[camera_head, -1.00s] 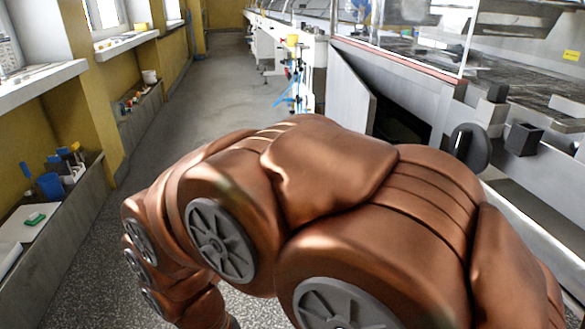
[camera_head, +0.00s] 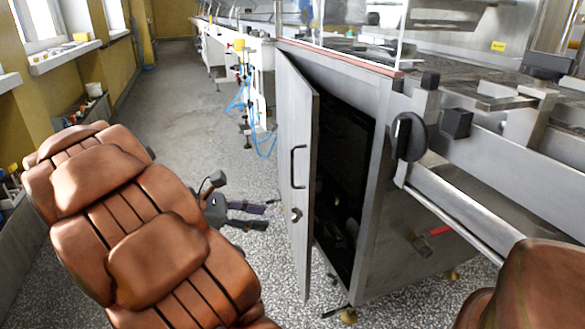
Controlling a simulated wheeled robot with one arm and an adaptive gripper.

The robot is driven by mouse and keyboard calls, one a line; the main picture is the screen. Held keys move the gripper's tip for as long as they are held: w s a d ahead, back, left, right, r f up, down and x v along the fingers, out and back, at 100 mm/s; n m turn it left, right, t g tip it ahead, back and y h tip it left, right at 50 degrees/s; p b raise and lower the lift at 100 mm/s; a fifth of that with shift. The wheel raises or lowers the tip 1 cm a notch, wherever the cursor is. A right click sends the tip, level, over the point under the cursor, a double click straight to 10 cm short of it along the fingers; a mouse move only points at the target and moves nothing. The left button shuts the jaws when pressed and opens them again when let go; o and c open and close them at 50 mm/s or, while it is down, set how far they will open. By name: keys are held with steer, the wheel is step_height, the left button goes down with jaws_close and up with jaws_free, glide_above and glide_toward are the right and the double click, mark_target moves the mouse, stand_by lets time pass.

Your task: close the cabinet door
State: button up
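The cabinet door (camera_head: 298,150) is a grey metal panel standing partly open. It is swung out to the left of the dark opening of the cabinet (camera_head: 345,180). A dark bar handle (camera_head: 297,166) and a small latch (camera_head: 296,214) are on its outer face. My gripper (camera_head: 258,217) is left of the door's lower part, its two dark fingers pointing right toward it. The fingers are apart with nothing between them. A gap shows in the picture between the fingertips and the door. The cabinet's inside is mostly in shadow.
A black round knob (camera_head: 408,137) and metal rails stick out at the cabinet's upper right. A red-handled valve (camera_head: 432,233) is low on its side. Blue hoses (camera_head: 240,95) hang behind the door. The aisle floor (camera_head: 185,90) is clear. A windowed wall with ledges runs along the left.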

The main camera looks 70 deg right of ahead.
mark_target(293, 183)
steer(key=w+d+r+n+g+h, duration=0.3)
steer(key=d+r, duration=0.2)
steer(key=d, duration=0.6)
steer(key=shift+b+x, duration=1.8)
steer(key=shift+x, duration=1.95)
steer(key=shift+w+d+r, duration=0.1)
steer(key=shift+d, duration=0.05)
jaws_close()
